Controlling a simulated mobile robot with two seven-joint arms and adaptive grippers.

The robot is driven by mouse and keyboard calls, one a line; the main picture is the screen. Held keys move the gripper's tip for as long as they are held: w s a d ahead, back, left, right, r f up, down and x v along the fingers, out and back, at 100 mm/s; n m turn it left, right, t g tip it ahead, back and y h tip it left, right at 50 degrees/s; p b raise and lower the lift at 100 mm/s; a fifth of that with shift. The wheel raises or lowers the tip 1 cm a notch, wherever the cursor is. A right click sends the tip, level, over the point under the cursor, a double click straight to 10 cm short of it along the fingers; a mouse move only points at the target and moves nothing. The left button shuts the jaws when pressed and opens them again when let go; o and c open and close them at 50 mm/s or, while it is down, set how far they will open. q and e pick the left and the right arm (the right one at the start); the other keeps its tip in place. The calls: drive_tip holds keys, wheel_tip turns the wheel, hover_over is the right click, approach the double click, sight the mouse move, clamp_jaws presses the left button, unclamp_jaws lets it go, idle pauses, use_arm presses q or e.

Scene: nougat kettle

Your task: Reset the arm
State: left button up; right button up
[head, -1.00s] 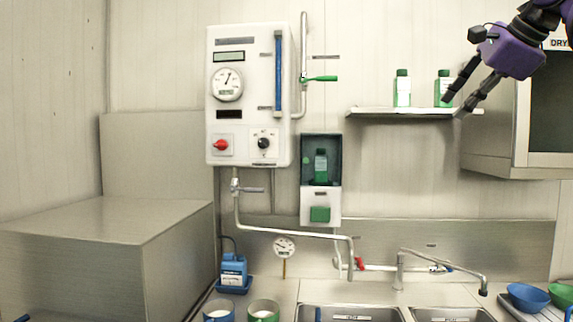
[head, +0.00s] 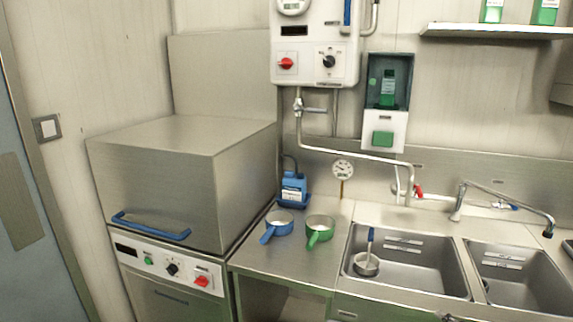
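Neither of my grippers is in the head view now, and no part of my arms shows. The white wall unit (head: 313,62) with a red knob and a black knob hangs at the top centre. A bent pipe runs from it down over the sink. A blue-handled pan (head: 279,224) and a green-handled pan (head: 320,229) stand side by side on the steel counter (head: 290,262). A small ladle with a blue handle (head: 367,262) stands in the left sink basin.
A large steel box machine (head: 200,150) with a blue handle stands at left. A green bottle (head: 387,88) sits in a wall dispenser. Two sink basins (head: 465,285) and a tap (head: 500,200) are at right; a shelf (head: 500,31) is above.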

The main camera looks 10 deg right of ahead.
drive_tip(key=s+a+f+m+g+h, duration=0.2)
drive_tip(key=s+a+f+m+h, duration=0.1)
drive_tip(key=s+a+f+m, duration=0.95)
drive_tip(key=s+a+f+m+g, duration=0.1)
drive_tip(key=s+a+f+m, duration=0.1)
drive_tip(key=a, duration=0.4)
drive_tip(key=s+a+f+m+g, duration=0.1)
drive_tip(key=s+a+f+m, duration=0.2)
drive_tip(key=a, duration=0.4)
drive_tip(key=s+a+f+m+g, duration=0.1)
drive_tip(key=s+a+f+m, duration=0.1)
drive_tip(key=a, duration=0.4)
drive_tip(key=shift+s+a+f+m+g+y, duration=0.25)
drive_tip(key=shift+s+a+m, duration=0.2)
drive_tip(key=shift+m, duration=0.7)
